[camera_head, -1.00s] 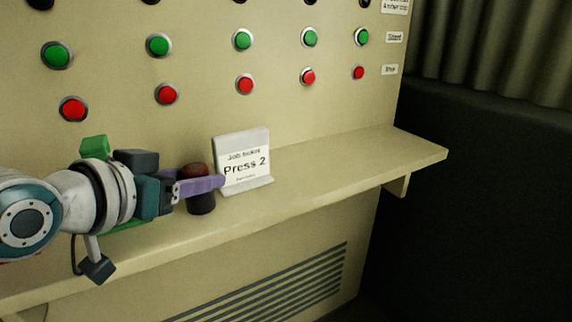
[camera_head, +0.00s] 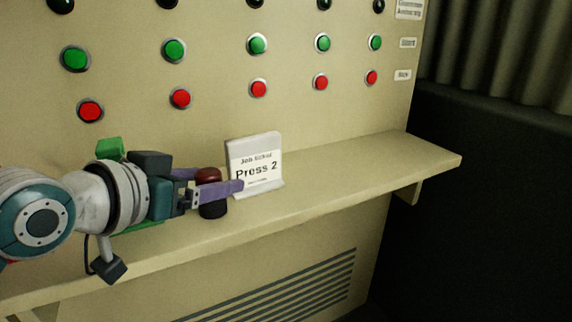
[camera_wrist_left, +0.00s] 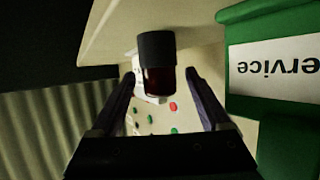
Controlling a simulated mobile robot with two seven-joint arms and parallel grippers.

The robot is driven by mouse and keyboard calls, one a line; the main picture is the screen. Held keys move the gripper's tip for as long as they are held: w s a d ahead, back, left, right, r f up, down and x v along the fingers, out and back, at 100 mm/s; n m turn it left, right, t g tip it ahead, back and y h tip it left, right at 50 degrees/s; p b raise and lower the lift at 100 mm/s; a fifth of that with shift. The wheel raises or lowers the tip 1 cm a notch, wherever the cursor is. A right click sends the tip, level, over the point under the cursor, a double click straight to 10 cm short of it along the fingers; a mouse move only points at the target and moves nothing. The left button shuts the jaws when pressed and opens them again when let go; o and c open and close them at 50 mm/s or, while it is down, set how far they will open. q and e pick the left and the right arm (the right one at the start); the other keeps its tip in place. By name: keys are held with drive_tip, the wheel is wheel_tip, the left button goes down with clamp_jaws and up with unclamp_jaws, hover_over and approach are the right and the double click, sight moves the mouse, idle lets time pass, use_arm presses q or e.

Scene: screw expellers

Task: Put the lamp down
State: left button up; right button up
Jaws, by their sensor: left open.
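The lamp, with a dark red top (camera_head: 208,175) and a black base (camera_head: 212,209), stands upright on the shelf (camera_head: 340,175). My left gripper (camera_head: 214,182) is open around it, one purple finger in front of the lamp and one behind. In the left wrist view the lamp (camera_wrist_left: 157,65) appears upside down between the two spread fingers (camera_wrist_left: 160,88), with gaps visible on both sides. The front finger hides part of the lamp's middle in the head view. My right gripper is not in view.
A white "Press 2" job ticket stand (camera_head: 256,165) is close to the right of the lamp, near the finger's tip. A green "service" object (camera_wrist_left: 283,60) is beside the gripper. The panel behind carries green and red buttons (camera_head: 259,89). The shelf's right part is clear.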

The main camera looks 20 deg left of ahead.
use_arm(q)
drive_tip(key=p+v, duration=0.2)
drive_tip(key=v, duration=0.9)
drive_tip(key=s+d+f+m+g, duration=0.1)
drive_tip(key=s+d+f+g, duration=0.3)
drive_tip(key=s+g, duration=0.1)
drive_tip(key=s+d+f+m+g, duration=0.1)
drive_tip(key=s+d+f+g, duration=0.3)
drive_tip(key=s, duration=0.4)
drive_tip(key=shift+d+f+g, duration=0.25)
drive_tip(key=shift+d+g, duration=0.2)
drive_tip(key=shift+g, duration=0.05)
drive_tip(key=shift+s, duration=0.1)
